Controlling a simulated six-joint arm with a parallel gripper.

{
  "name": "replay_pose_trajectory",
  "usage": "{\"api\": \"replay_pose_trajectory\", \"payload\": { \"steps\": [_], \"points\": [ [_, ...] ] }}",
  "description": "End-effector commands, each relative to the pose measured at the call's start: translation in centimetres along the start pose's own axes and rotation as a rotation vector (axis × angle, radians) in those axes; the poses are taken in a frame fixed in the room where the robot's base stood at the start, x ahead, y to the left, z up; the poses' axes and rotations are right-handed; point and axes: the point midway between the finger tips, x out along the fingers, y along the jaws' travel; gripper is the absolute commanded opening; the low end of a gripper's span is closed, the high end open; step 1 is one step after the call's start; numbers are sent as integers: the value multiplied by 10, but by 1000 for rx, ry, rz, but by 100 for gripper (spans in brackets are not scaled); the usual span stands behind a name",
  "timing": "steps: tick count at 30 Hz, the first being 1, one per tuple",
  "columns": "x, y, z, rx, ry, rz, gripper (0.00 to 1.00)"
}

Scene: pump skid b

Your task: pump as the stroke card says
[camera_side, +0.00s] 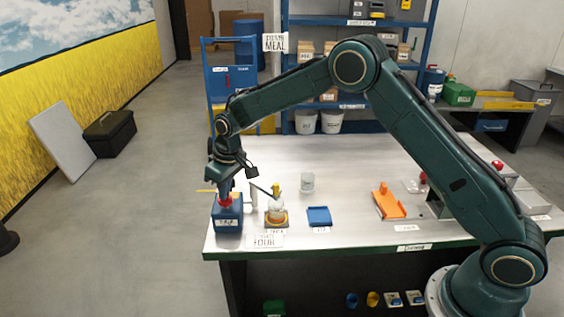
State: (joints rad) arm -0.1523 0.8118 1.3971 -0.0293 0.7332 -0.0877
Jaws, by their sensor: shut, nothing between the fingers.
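A blue box-shaped container (228,222) with a red top (225,202) stands near the table's front left corner. My gripper (225,191) is shut and points down right over the red top; I cannot tell whether it touches it. To its right, a clear jar (276,211) with a yellow top (276,189) stands on an orange-yellow base. A white card (268,241) reading "FOUR" stands at the table's front edge before them. The gripper's fingertips are small and partly merge with the red top.
A blue tray (319,216), a clear cup (307,182) and an orange bracket (389,202) stand to the right on the metal table (350,225). A blue trolley (231,85) and shelves are behind. The table's middle has free room.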

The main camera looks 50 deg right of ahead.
Motion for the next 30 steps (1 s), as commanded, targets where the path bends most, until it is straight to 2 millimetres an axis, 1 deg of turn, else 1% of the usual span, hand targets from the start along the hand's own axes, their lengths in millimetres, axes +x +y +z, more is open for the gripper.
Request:
{"api": "replay_pose_trajectory", "payload": {
  "steps": [5,14,30],
  "points": [
    [6,0,2,0,-3,0,0],
    [4,0,1,0,-2,0,0],
    [-24,0,-5,0,1,0,0]
  ]
}}
